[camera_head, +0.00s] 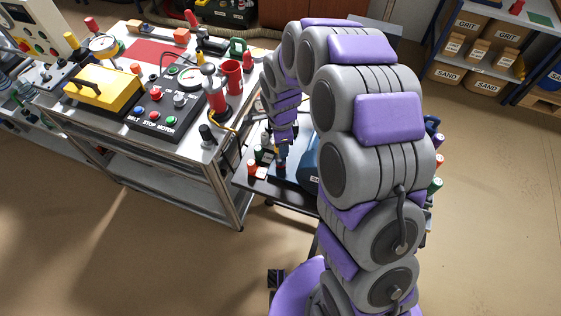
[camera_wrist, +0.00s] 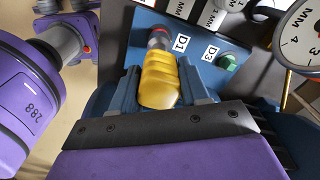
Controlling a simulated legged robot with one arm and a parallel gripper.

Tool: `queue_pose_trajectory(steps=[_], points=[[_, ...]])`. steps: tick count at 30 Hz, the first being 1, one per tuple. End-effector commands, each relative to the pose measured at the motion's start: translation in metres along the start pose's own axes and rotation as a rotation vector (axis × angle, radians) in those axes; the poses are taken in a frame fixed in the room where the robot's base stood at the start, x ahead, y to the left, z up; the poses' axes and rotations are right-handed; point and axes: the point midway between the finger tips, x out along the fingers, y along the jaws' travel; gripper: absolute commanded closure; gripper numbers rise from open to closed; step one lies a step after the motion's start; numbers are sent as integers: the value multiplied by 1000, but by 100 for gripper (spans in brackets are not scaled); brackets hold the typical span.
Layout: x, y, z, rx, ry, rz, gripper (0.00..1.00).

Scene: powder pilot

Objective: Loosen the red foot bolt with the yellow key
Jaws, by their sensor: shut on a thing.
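In the wrist view my gripper (camera_wrist: 158,68) is shut on the yellow key (camera_wrist: 158,82), with one finger on each side of its ribbed grip. The key's far end points at the red foot bolt (camera_wrist: 158,36) on a blue plate, by the label D1. The key and bolt overlap in this view, and I cannot tell whether the key is seated on it. In the head view my arm reaches down to the small dark table; the gripper's tip and the key are hard to make out there.
A green bolt (camera_wrist: 229,62) by label D3 sits right of the key. A dial gauge (camera_wrist: 303,40) stands at the upper right. In the head view a workbench (camera_head: 178,172) with a yellow box (camera_head: 103,88) and control panel stands left. Shelves with cartons (camera_head: 460,75) are at the back right.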

Motion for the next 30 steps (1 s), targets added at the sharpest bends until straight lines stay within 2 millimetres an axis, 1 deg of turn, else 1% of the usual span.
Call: queue_pose_trajectory(steps=[5, 17, 30], points=[[4, 0, 2, 1, 0, 0, 96], [5, 0, 3, 0, 1, 0, 97], [12, 0, 2, 0, 2, 1, 97]])
